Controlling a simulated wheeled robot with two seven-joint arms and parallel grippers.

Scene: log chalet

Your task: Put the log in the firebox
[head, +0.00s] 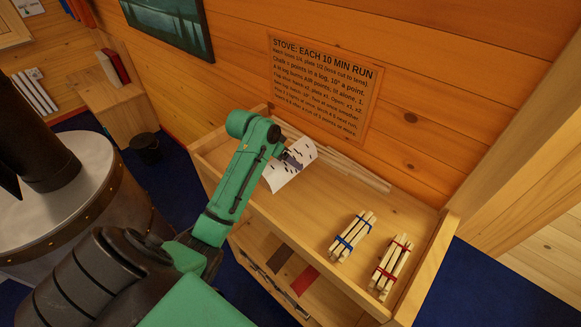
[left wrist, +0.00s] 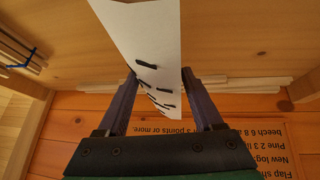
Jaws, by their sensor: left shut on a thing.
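A pale birch log (head: 291,168) with short black marks is in the wooden bin on the right, tilted. In the left wrist view the log (left wrist: 145,40) runs between the two fingers. My left gripper (head: 287,159) is shut on the log at the bin's back left part. I cannot tell whether the log touches the bin floor. The stove (head: 95,215), a grey drum with a riveted brass band, stands at the left; its firebox opening does not show. My right gripper is not in view.
The bin (head: 333,205) also holds loose thin sticks (head: 345,168) along its back, a blue-tied bundle (head: 352,238) and a red-tied bundle (head: 391,267). A sign (head: 322,85) hangs on the wall above. A dark bucket (head: 146,148) stands on blue floor between stove and wall.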

